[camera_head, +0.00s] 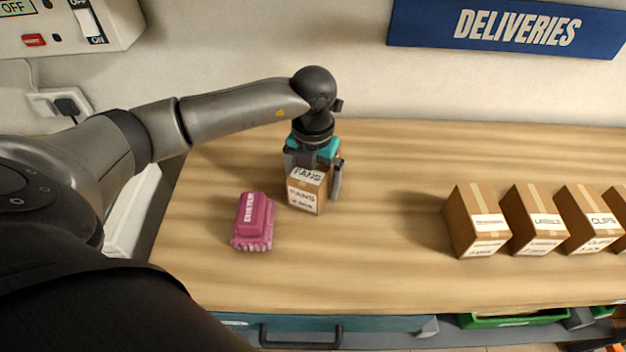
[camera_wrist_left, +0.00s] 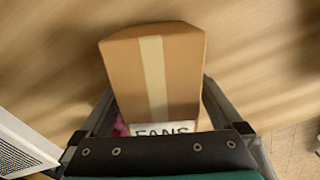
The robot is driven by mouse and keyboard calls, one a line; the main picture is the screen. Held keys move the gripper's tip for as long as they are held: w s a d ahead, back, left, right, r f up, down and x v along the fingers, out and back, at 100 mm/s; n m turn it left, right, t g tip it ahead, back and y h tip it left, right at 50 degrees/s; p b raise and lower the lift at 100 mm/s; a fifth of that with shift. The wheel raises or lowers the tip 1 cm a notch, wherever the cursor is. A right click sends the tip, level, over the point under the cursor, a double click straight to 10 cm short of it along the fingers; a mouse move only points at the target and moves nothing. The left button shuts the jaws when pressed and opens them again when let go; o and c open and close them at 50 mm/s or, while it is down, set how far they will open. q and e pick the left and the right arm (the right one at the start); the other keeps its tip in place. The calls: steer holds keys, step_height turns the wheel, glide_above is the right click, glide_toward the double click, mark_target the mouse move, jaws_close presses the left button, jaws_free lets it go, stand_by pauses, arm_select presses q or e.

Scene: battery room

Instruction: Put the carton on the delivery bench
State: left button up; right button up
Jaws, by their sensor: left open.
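The carton (camera_head: 306,195), brown with a tape strip and a FANS label, stands upright on the wooden delivery bench (camera_head: 380,220), below the DELIVERIES sign. My left gripper (camera_head: 316,178) is above and around it, one finger on each side. In the left wrist view the carton (camera_wrist_left: 155,70) lies between the two open fingers (camera_wrist_left: 158,115), with small gaps visible at its sides. The far finger is partly hidden by the carton in the head view. My right gripper is not in view.
A pink brush-like block (camera_head: 254,221) lies just left of the carton. Several labelled brown cartons (camera_head: 476,221) stand in a row at the right. The bench between them is clear. A blue DELIVERIES sign (camera_head: 508,28) hangs on the wall. A drawer handle (camera_head: 300,337) is at the front edge.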

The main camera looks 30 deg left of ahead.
arm_select(q)
step_height(320, 180, up, 12)
steer(key=shift+r+p, duration=0.1)
steer(key=shift+p, duration=0.7)
